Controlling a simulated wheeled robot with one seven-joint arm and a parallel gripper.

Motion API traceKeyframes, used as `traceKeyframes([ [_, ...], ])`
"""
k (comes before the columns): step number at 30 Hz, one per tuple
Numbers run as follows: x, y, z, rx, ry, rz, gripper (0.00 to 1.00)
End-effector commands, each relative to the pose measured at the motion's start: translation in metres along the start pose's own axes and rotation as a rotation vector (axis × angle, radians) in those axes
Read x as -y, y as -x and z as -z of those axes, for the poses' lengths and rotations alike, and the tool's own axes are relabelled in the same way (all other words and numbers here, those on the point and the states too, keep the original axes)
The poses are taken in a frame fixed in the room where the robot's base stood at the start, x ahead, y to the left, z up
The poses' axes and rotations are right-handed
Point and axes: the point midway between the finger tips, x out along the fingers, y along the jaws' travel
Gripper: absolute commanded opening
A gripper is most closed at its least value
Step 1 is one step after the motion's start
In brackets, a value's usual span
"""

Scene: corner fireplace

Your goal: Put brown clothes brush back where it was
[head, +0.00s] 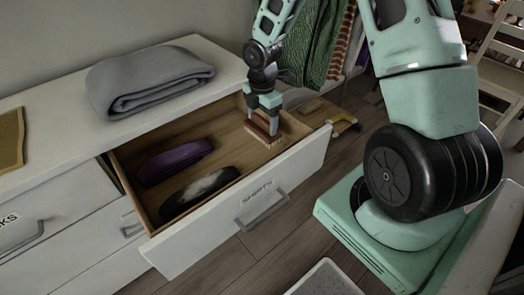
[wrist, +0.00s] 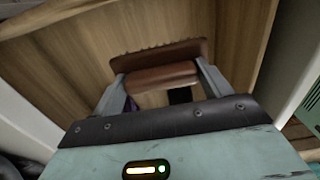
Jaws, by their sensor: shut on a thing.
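The brown clothes brush (head: 263,129) is in the open drawer labelled "SHIRTS" (head: 238,205), near its right end, with pale bristles on its lower side. My gripper (head: 265,112) points down into the drawer and is shut on the brush. In the wrist view the brush (wrist: 160,77) shows between the two fingers, with the wooden drawer floor (wrist: 75,70) around it. I cannot tell whether the bristles touch the drawer floor.
A folded grey cloth (head: 150,80) lies on the white dresser top (head: 50,112). Green patterned clothes (head: 312,42) hang behind my gripper.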

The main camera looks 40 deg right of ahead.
Motion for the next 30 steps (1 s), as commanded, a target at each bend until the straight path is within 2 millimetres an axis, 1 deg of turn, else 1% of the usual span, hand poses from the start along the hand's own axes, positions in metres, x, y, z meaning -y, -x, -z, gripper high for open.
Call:
traceKeyframes([
  [1, 0.001, -0.014, 0.001, -0.001, 0.003, 0.003, 0.56],
  [3, 0.001, -0.026, 0.001, -0.001, 0.003, 0.003, 0.56],
  [6, 0.0, -0.038, 0.001, 0.0, 0.001, 0.003, 0.56],
  [11, 0.0, -0.049, 0.001, 0.0, -0.001, 0.001, 0.56],
  [18, 0.0, -0.079, 0.001, 0.0, 0.001, 0.001, 0.56],
  [26, 0.0, -0.08, 0.001, 0.0, 0.0, 0.0, 0.56],
  [30, 0.0, -0.084, 0.001, 0.0, 0.0, 0.001, 0.56],
])
